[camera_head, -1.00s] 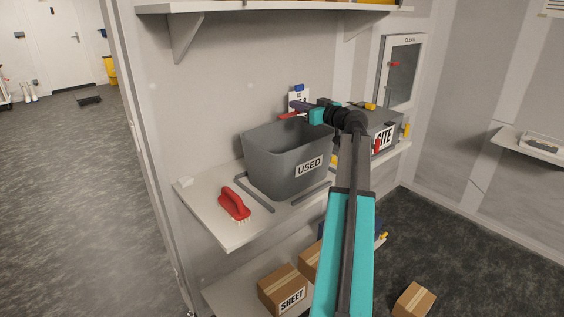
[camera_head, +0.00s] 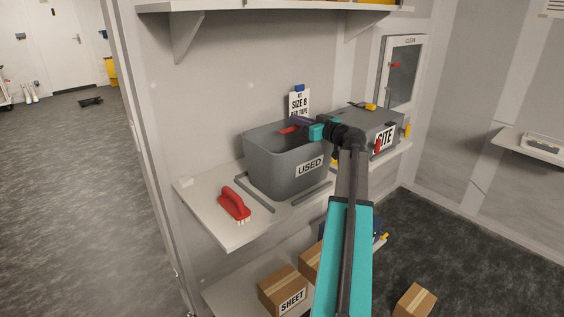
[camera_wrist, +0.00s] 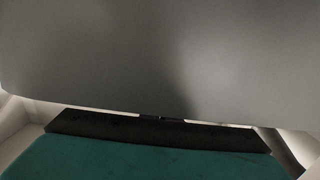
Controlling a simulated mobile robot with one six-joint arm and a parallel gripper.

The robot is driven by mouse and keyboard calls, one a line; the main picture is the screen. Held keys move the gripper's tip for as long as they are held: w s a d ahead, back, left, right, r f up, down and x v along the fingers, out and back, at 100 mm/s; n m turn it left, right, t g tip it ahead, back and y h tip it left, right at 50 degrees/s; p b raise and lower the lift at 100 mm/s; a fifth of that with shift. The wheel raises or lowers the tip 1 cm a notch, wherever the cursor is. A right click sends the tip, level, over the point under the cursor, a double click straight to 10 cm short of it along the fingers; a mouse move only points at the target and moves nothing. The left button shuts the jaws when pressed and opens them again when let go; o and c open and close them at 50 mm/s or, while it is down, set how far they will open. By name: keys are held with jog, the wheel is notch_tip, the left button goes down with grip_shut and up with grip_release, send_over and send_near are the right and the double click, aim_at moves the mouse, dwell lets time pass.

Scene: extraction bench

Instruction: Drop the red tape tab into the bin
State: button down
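The grey bin (camera_head: 262,160), labelled USED, stands on the bench in the head view. My gripper (camera_head: 299,122) reaches over its right rim, with the fingers low in the bin's opening. The red tape tab (camera_head: 288,130) is at the fingertips, inside the outline of the bin's mouth, and moves with the gripper, so the gripper looks shut on it. In the wrist view a plain grey surface fills most of the picture, and the tab does not show there. The bin's floor is hidden.
A red brush (camera_head: 234,204) lies on the bench (camera_head: 225,233) at the front left. A grey box (camera_head: 366,122) stands close to the right of the bin. A size sign (camera_head: 299,103) stands behind the bin. The shelf (camera_head: 270,7) runs above.

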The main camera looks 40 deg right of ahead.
jog(key=c, duration=1.9)
grip_release()
jog(key=shift+c, duration=0.2)
jog(key=shift+s, duration=0.1)
jog(key=s+a+b, duration=0.1)
jog(key=s+b, duration=0.2)
jog(key=s, duration=1)
jog(key=shift+s+r+b, duration=0.3)
jog(key=shift+r+b, duration=0.05)
